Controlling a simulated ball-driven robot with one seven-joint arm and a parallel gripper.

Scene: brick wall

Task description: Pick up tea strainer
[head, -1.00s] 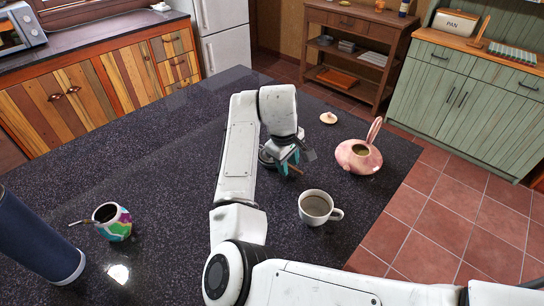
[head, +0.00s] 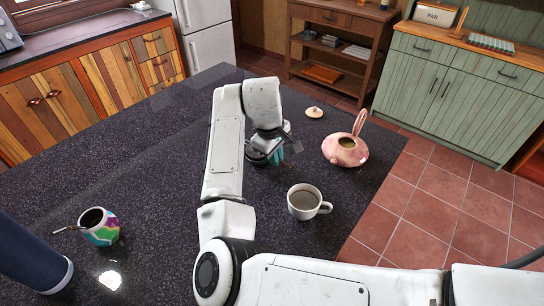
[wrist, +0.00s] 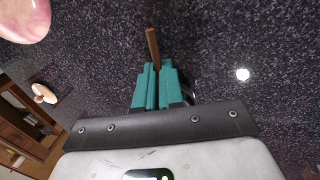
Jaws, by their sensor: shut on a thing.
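The tea strainer is partly hidden by my gripper. Its brown handle (wrist: 152,45) sticks out from between the teal fingertips in the wrist view, and a bit of shiny metal shows beside the right finger. My gripper (wrist: 154,75) is shut on this handle. In the head view my gripper (head: 278,157) is low over the dark speckled counter, left of the pink teapot (head: 345,150). A dark round part beside it may be the strainer's bowl. I cannot tell whether the strainer still touches the counter.
A white mug (head: 304,202) of dark liquid stands in front of my gripper. A small lid (head: 314,112) lies behind the teapot. A colourful cup (head: 100,227) with a metal straw and a dark blue cylinder (head: 32,255) stand at left. The counter (head: 150,170) between is clear.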

